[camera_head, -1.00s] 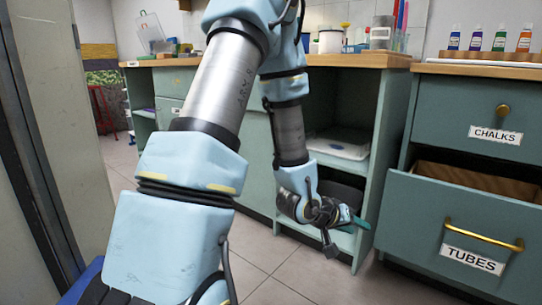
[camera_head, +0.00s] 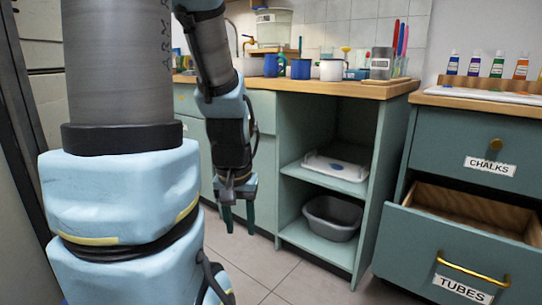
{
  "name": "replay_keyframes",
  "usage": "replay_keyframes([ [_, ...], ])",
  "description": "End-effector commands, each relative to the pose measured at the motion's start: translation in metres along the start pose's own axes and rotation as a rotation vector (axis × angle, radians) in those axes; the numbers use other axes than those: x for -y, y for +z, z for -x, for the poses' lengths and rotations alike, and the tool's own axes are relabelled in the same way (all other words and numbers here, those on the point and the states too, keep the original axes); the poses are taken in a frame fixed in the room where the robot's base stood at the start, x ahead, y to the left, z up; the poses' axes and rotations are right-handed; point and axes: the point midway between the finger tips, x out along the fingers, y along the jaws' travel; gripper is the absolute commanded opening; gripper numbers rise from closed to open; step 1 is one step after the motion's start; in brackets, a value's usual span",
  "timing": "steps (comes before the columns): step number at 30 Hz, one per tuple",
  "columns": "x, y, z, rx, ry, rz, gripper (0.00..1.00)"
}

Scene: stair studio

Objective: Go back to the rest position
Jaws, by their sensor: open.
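My gripper (camera_head: 238,217) hangs at the middle left of the head view, in front of the green cabinet, with its fingers pointing down. Its two dark fingers are apart and nothing shows between them. My arm is folded up on the left side of the view and hides part of the counter and cabinet behind it.
The drawer labelled TUBES (camera_head: 454,243) stands pulled out at the right, below the shut CHALKS drawer (camera_head: 478,144). An open shelf unit holds a white tray (camera_head: 336,167) and a grey basin (camera_head: 333,217). Mugs and paint tubes stand on the counters. Floor (camera_head: 285,268) is clear.

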Motion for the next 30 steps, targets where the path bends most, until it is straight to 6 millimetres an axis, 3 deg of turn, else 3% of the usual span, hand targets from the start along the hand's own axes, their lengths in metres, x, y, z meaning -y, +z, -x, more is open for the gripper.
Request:
replay_keyframes([
  [1,0.0,-0.004,0.026,0.0,0.0,0.0,0.45],
  [21,-0.001,-0.033,0.232,-0.001,0.0,-0.001,0.45],
  [27,-0.001,-0.04,0.286,-0.001,0.0,-0.001,0.45],
  [30,-0.002,-0.043,0.304,-0.001,0.0,-0.001,0.45],
])
